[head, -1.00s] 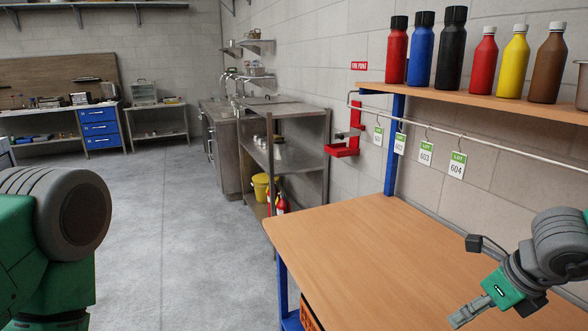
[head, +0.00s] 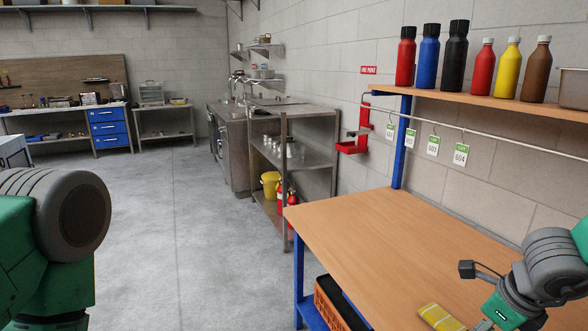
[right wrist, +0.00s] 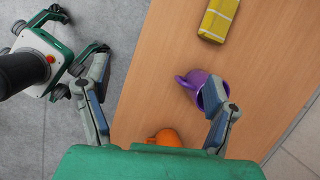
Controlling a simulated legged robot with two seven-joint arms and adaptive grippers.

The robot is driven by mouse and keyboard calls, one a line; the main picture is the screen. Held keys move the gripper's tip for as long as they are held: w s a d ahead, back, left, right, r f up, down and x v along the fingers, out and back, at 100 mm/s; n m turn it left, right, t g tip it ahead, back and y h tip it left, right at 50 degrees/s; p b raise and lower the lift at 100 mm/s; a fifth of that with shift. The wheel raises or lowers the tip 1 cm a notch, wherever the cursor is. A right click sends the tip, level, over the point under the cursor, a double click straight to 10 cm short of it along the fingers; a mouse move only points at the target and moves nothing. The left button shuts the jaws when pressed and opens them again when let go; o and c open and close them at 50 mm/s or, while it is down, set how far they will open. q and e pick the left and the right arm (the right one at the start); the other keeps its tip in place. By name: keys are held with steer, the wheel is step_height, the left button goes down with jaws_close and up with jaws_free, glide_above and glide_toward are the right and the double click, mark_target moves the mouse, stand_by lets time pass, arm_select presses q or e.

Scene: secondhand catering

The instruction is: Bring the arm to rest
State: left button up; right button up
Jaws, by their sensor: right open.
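In the head view my right arm comes in at the lower right over the wooden bench (head: 400,245), and the bottom edge cuts off its gripper. In the right wrist view my right gripper (right wrist: 160,112) is open and empty, its fingers spread wide. A purple mug (right wrist: 195,86) lies partly behind its right finger, and an orange object (right wrist: 164,137) shows between the fingers near the palm. My left arm's green and grey links (head: 68,220) fill the head view's lower left.
A yellow packet (head: 437,317) lies on the bench; it also shows in the right wrist view (right wrist: 218,18). An orange crate (head: 335,305) sits below the bench. A shelf (head: 480,100) of bottles and a rail with tags (head: 433,146) run above.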

steer(key=s+f+n+g+h, duration=0.2)
steer(key=s+f+n+h, duration=0.1)
steer(key=s+f+n, duration=1.05)
steer(key=s+a+f+n+g+y, duration=0.1)
steer(key=s+a+f+n, duration=0.1)
steer(key=s+f+n, duration=0.4)
steer(key=s+a+f+n+g+y, duration=0.1)
steer(key=s+a+f+n, duration=0.15)
steer(key=s+n, duration=0.65)
arm_select(q)
step_height(320, 180, down, 10)
steer(key=b, duration=1)
steer(key=shift+w, duration=0.25)
arm_select(e)
steer(key=w+a+f+n+t, duration=0.1)
steer(key=w+f, duration=0.3)
steer(key=f, duration=0.5)
steer(key=shift+w+a, duration=0.15)
steer(key=shift+a, duration=0.05)
